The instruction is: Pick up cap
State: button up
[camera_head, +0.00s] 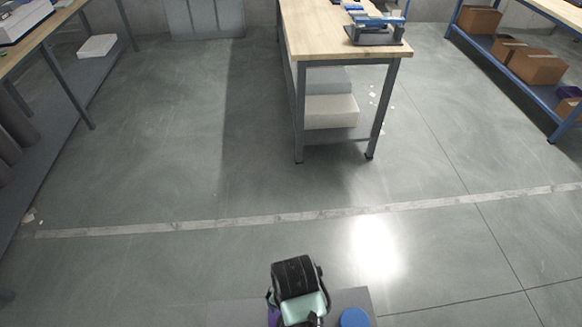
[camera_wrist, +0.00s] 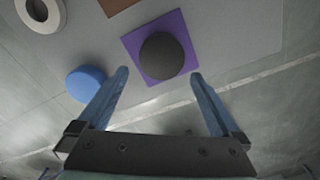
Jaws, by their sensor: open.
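In the wrist view, a dark round disc (camera_wrist: 161,56) sits on a purple square (camera_wrist: 138,42), just ahead of my gripper (camera_wrist: 159,74). A blue round piece (camera_wrist: 86,84) lies to the left, beside the left finger. I cannot tell for sure which round piece is the cap. My gripper is open, with nothing between its two fingers. In the head view the blue piece (camera_head: 354,318) shows at the bottom, right of my arm. A bit of the purple square (camera_head: 273,316) shows left of my arm, which hides the dark disc and my fingertips.
The pieces lie on a grey surface (camera_head: 235,314). In the wrist view a white ring (camera_wrist: 40,13) and a brown piece (camera_wrist: 117,4) lie farther off. A wooden-topped workbench (camera_head: 325,32) stands beyond open floor, with shelves (camera_head: 500,52) at right and a table (camera_head: 40,42) at left.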

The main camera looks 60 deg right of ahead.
jog(key=f, duration=0.5)
jog(key=shift+a, duration=0.2)
jog(key=c, duration=1.2)
